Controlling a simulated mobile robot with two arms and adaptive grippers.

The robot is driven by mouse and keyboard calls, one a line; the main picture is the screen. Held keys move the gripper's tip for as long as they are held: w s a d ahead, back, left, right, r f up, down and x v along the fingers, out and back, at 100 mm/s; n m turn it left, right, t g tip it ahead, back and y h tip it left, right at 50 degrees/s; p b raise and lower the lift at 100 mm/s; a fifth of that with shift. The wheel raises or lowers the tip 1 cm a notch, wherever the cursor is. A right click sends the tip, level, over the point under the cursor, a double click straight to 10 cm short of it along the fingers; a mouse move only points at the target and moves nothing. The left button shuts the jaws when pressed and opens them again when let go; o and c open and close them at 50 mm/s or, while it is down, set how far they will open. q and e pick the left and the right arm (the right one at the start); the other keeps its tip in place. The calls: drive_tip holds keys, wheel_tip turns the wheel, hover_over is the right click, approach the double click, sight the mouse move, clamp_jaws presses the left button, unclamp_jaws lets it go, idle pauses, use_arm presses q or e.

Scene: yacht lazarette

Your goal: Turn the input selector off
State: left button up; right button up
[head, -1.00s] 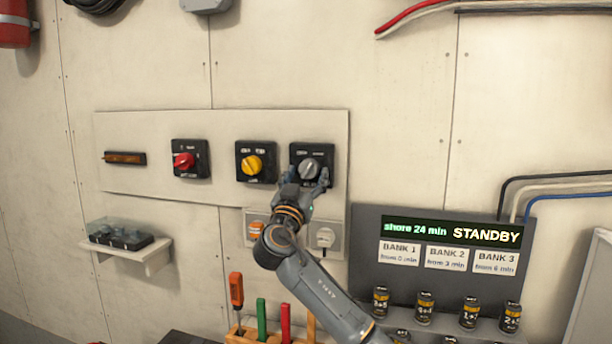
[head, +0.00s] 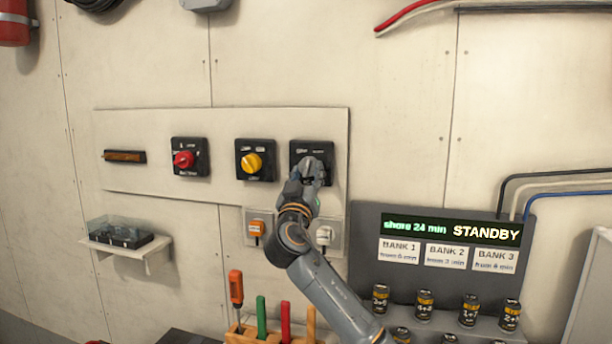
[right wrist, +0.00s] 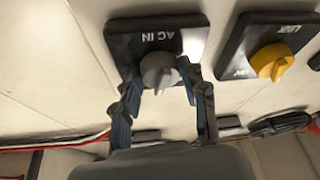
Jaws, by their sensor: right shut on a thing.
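The input selector is a black square switch (head: 300,149) with a grey knob, at the right end of the pale wall panel. In the right wrist view its plate (right wrist: 190,42) reads "AC IN", upside down, and the grey knob (right wrist: 157,68) shows between the fingers. My right gripper (head: 313,168) is at the switch and covers most of the knob in the head view. In the right wrist view the right gripper (right wrist: 160,82) has one finger on each side of the knob, shut on it. The knob's exact setting is hard to read. My left gripper is not in view.
A yellow-knob switch (head: 253,162) sits close left of the selector, with a red-knob switch (head: 186,160) farther left. Sockets with plugs (head: 257,231) are below. A grey display unit (head: 455,232) reading "STANDBY" stands at lower right. A tool rack (head: 255,338) is below.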

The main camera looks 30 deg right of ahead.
drive_tip(key=n, duration=0.1)
drive_tip(key=n+y+p, duration=0.1)
drive_tip(key=shift+s+d+r+n+t, duration=0.1)
drive_tip(key=shift+r+n+t, duration=0.05)
drive_tip(key=shift+n+t, duration=0.2)
drive_tip(key=n+y+p, duration=0.1)
drive_tip(key=n+p, duration=0.1)
drive_tip(key=n+y+p, duration=0.1)
drive_tip(key=n+p, duration=0.1)
drive_tip(key=n, duration=0.1)
drive_tip(key=n+y+p, duration=0.2)
drive_tip(key=p, duration=0.1)
drive_tip(key=shift+s+d+r+n+t, duration=0.15)
drive_tip(key=shift+r+n+t, duration=0.1)
drive_tip(key=shift+r+t, duration=0.1)
drive_tip(key=shift+f+n+y+p, duration=0.2)
drive_tip(key=shift+n+y+p, duration=0.1)
drive_tip(key=shift+n+p, duration=0.7)
drive_tip(key=o, duration=1.2)
drive_tip(key=shift+c, duration=0.2)
drive_tip(key=shift+f, duration=0.1)
drive_tip(key=v, duration=1.2)
